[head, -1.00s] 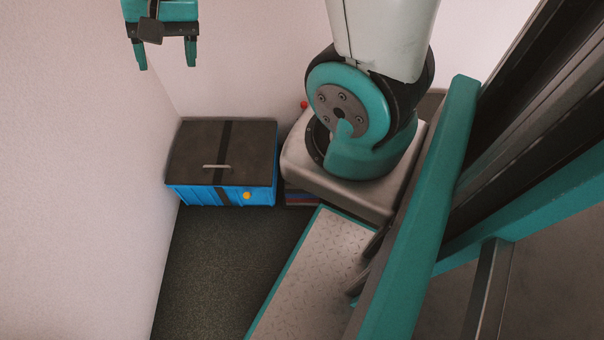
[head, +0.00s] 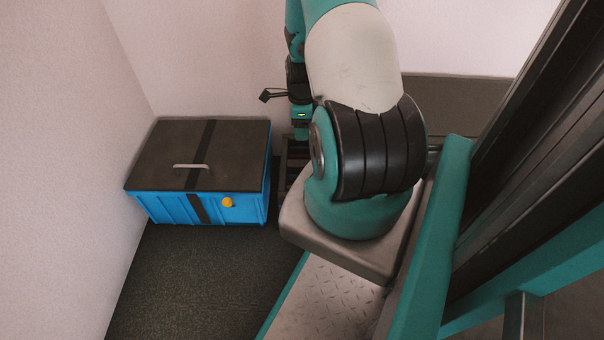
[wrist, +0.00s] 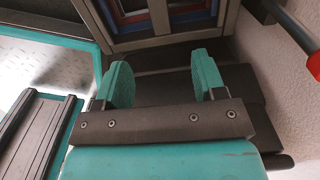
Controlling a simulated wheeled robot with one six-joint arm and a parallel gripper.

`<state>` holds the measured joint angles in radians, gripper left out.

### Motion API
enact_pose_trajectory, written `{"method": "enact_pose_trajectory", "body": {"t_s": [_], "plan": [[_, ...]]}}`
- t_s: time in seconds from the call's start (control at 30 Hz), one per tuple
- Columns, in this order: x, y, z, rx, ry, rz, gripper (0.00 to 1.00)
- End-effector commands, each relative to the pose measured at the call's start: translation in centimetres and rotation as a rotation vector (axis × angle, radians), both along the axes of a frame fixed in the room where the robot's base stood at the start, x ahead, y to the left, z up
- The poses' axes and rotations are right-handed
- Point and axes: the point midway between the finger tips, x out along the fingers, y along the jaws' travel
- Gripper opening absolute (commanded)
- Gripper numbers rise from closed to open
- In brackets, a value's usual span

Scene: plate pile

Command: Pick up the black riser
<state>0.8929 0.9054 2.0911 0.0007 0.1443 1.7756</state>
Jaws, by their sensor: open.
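My gripper (wrist: 162,80) is open in the wrist view, with its two teal fingers apart and nothing between them. A dark, stepped, flat-sided shape (wrist: 245,82) lies behind and beside the fingers; it may be the black riser, but I cannot tell for sure. Whether the fingers touch it is unclear. In the head view my gripper (head: 301,132) points down between the blue box and my base, over a dark framed thing (head: 292,153). My arm hides much of that spot, and no riser can be clearly made out there.
A grey frame (wrist: 227,22) with blue and red inside is near the fingers. A red-ended bar (wrist: 297,25) is at right, by the pale wall (wrist: 302,110).

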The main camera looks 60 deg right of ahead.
Motion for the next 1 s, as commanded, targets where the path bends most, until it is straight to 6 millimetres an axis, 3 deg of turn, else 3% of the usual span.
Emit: {"method": "enact_pose_trajectory", "body": {"t_s": [0.1,0.4,0.73,1.0], "plan": [[0.0,0.1,-3.5,0.003,0.001,0.002,0.64],[0.0,0.1,-9.6,0.001,0.000,0.004,0.64],[0.0,0.1,-11.3,0.001,0.000,0.005,0.64],[-0.1,0.2,-15.0,0.002,0.001,0.005,0.64]]}}
